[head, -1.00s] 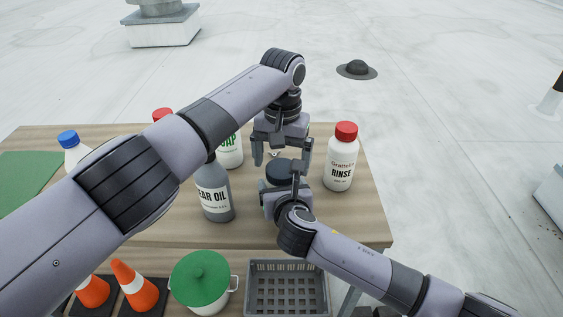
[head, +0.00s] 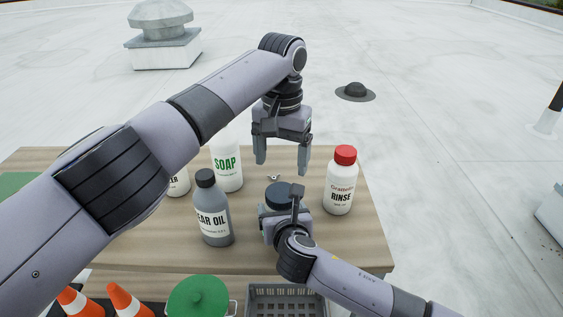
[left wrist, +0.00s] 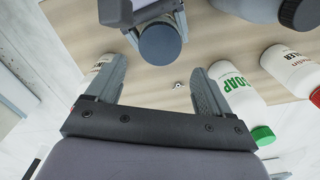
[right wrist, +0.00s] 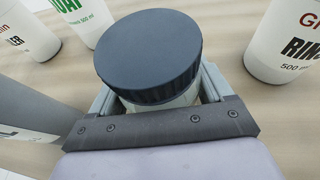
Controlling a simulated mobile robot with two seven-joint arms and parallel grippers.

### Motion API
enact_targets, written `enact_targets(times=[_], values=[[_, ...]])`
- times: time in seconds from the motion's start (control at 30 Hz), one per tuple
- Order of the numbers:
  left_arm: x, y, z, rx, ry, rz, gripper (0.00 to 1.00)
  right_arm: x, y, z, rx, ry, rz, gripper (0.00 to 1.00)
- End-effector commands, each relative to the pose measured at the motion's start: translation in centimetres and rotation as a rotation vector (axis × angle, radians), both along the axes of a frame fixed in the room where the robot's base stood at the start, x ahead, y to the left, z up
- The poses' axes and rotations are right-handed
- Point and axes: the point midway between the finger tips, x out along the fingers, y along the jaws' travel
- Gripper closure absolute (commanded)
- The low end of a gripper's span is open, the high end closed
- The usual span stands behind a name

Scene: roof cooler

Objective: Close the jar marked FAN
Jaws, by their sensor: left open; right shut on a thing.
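A jar with a dark blue-grey ridged lid (right wrist: 150,55) stands on the table, its pale body (right wrist: 180,98) between the fingers of my right gripper (right wrist: 158,85). The lid sits on top of the jar; I cannot tell how tightly. The jar's label is hidden, so FAN cannot be read. The lid also shows in the head view (head: 280,194) and the left wrist view (left wrist: 160,44). My right gripper (head: 285,222) is shut on the jar. My left gripper (head: 282,164) is open and empty, pointing down, above and apart from the lid.
A grey GEAR OIL bottle (head: 213,222) and a white SOAP bottle (head: 227,168) stand left of the jar. A red-capped RINSE bottle (head: 340,185) stands right. A small metal piece (left wrist: 179,86) lies on the table (head: 130,250). A grey crate (head: 285,291) is below in front.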

Motion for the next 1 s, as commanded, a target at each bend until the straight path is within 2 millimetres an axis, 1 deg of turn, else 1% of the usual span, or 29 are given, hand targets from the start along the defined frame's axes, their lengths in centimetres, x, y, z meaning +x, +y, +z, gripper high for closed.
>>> enact_targets(times=[0.27, 0.37, 0.7, 0.83, 1.0], values=[[0.0, 0.0, -0.4, 0.000, 0.001, 0.001, 0.19, 0.0, 0.0, 0.0, 0.000, 0.000, 0.000, 1.00], [0.0, 0.1, -1.3, 0.001, 0.003, 0.002, 0.19, 0.0, 0.0, 0.0, 0.000, 0.000, 0.001, 1.00], [-0.1, 0.1, -6.4, 0.001, 0.003, 0.002, 0.19, 0.0, 0.0, 0.0, 0.000, 0.000, 0.001, 1.00], [0.0, 0.1, -7.6, 0.001, 0.001, 0.002, 0.19, 0.0, 0.0, 0.0, 0.000, 0.000, 0.001, 1.00], [0.0, 0.1, -8.1, 0.000, -0.001, 0.002, 0.19, 0.0, 0.0, 0.0, 0.000, 0.000, 0.001, 1.00]])
